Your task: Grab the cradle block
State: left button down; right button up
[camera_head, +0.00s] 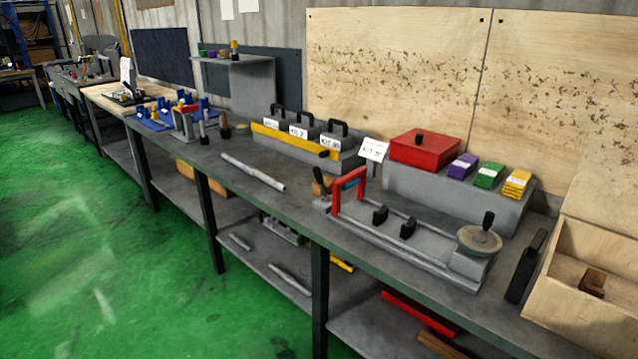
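No label marks the cradle block, so I cannot tell for certain which thing it is. A small brown notched block (592,282) sits inside the open pale wooden box (578,316) at the far right of the bench. Two small black blocks (380,215) stand on the long grey fixture (412,250), between its red handle frame (347,190) and its round tan disc (479,239). Neither of my grippers is in view.
A dark upright plate (525,266) stands between the fixture and the wooden box. A red box (426,149) and coloured stacks sit on a grey riser (455,193) behind. A grey bar (252,172) lies on the bench (290,205). The green floor (110,260) in front is clear.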

aim_at(328, 179)
jog(key=i+j+z, duration=0.1)
jog(key=i+j, duration=0.65)
jog(key=j, duration=0.1)
